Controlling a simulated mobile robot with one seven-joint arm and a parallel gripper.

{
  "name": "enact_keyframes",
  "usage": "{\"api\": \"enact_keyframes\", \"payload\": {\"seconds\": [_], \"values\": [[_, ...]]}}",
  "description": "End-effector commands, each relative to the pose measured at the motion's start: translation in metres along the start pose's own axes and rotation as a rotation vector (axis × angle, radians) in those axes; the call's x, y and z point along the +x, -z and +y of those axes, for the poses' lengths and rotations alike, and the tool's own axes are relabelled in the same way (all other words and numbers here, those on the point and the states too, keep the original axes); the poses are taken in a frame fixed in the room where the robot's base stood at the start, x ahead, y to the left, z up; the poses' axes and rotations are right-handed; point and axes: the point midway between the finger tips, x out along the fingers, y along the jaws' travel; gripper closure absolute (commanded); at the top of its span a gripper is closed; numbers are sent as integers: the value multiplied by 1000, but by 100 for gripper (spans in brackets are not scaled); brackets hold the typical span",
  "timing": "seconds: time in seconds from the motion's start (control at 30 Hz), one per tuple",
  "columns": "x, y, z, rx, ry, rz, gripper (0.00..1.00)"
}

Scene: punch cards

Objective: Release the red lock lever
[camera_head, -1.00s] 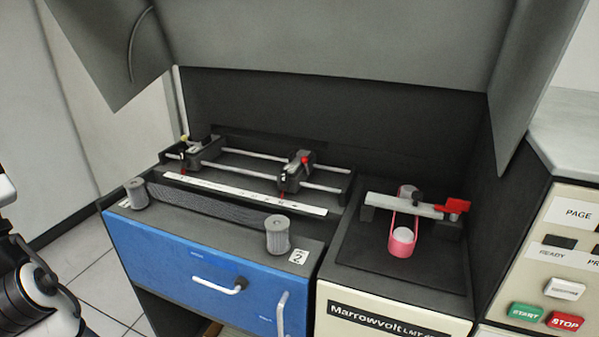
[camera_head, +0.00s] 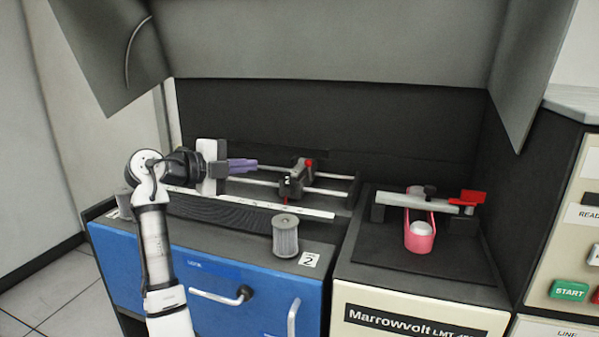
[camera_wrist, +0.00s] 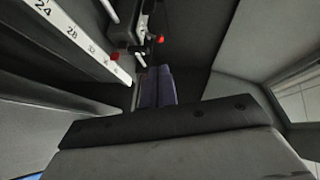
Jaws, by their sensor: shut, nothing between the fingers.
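A red lever (camera_head: 468,198) sits at the right end of a light grey bar (camera_head: 430,202) on the cream cabinet at the right. A pink loop (camera_head: 419,238) with a pale round piece inside hangs around that bar. My gripper (camera_head: 256,163) is at the left, over the rail unit and well apart from the red lever. Its purple fingers point right and are shut and empty. The fingers also show in the wrist view (camera_wrist: 158,86). The red lever on the cabinet is not recognisable in the wrist view.
A rail carriage (camera_head: 292,180) with a red knob (camera_head: 308,163) stands just right of my fingertips. A white scale (camera_head: 290,209) runs in front. A grey cylinder (camera_head: 285,236) stands on the front ledge. A dark hood (camera_head: 330,40) overhangs the back.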

Motion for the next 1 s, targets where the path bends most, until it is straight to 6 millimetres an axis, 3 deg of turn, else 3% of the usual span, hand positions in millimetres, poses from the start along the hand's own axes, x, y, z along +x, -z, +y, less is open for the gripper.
{"api": "enact_keyframes", "payload": {"seconds": [0.47, 1.0], "values": [[9, 1, -1, 4, -5, 7, 100], [113, 2, -2, 2, -5, 7, 100]]}}
